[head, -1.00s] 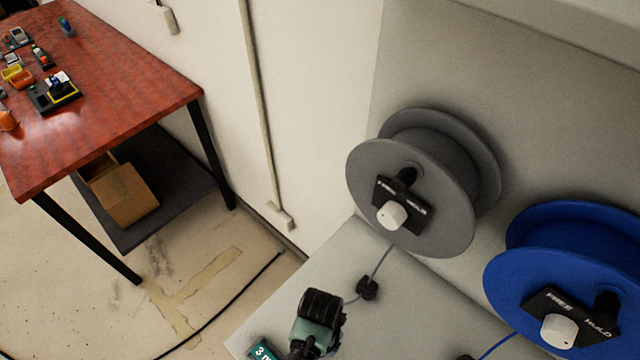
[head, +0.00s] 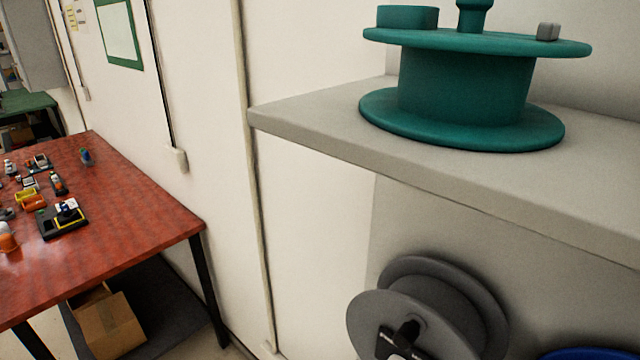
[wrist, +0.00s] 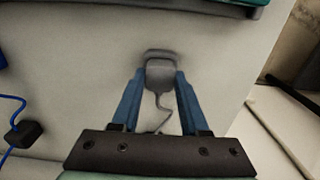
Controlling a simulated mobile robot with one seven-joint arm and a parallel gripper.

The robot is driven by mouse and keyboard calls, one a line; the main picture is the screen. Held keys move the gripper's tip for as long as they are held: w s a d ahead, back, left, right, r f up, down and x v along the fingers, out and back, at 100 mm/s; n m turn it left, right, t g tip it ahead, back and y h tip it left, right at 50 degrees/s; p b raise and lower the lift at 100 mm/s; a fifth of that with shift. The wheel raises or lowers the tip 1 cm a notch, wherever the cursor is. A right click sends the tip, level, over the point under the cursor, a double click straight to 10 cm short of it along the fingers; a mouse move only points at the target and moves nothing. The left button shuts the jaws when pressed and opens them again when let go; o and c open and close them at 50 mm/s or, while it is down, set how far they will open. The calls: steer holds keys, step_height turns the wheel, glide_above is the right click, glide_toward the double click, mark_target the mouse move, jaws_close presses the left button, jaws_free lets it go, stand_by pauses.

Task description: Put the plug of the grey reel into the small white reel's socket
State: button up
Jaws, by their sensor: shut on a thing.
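My gripper (wrist: 159,88) shows in the wrist view with its two blue fingers closed on a grey plug (wrist: 160,72). A thin grey cord hangs from the plug and curls down between the fingers. A pale surface lies behind the plug; I cannot tell whether they touch. The grey reel (head: 468,293) stands on edge at the bottom of the head view, with its lower part cut off. My gripper is outside the head view.
A large teal reel (head: 465,90) lies flat on a grey shelf (head: 310,125) above the grey reel. A sliver of a blue reel (head: 590,354) shows at bottom right. A black block on a blue cord (wrist: 24,133) lies left in the wrist view. A cluttered red table (head: 130,215) stands left.

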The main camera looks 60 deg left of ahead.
step_height(320, 180, up, 23)
steer(key=p, duration=1.5)
stand_by(0.6)
steer(key=w+d, duration=0.2)
steer(key=d, duration=0.8)
steer(key=w+d, duration=0.3)
steer(key=d, duration=0.8)
steer(key=shift+d, duration=0.2)
steer(key=shift+w, duration=0.1)
